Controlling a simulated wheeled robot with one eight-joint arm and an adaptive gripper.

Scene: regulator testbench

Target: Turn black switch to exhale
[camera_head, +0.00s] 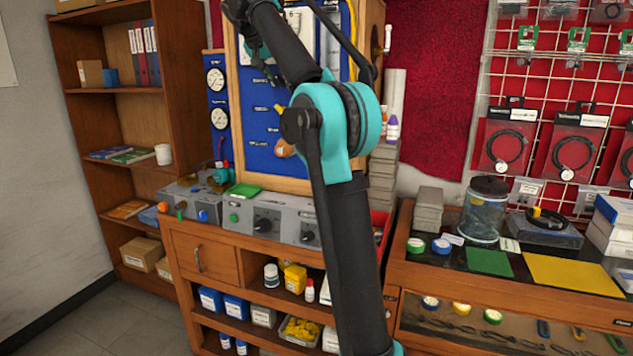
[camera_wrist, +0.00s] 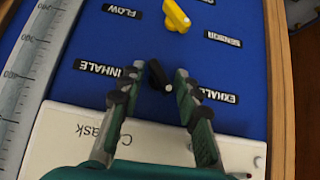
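The black switch (camera_wrist: 159,77) is mounted on the blue panel (camera_wrist: 239,63) in the wrist view. It lies slanted, between the INHALE label (camera_wrist: 107,69) on the left and the EXHALE label (camera_wrist: 218,96) on the right. My gripper (camera_wrist: 160,72) is open, with one fingertip on each side of the switch. A gap shows between the fingertips; I cannot tell whether either touches the switch. In the head view the blue panel (camera_head: 262,128) stands upright behind my arm, and I cannot make out the black switch there.
A yellow switch (camera_wrist: 176,16) sits above the black one, between the FLOW and SENSOR labels. A white plate (camera_wrist: 62,135) lies under my fingers. A wooden frame (camera_wrist: 279,70) edges the panel at right. Grey control boxes (camera_head: 262,220) stand below the panel.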

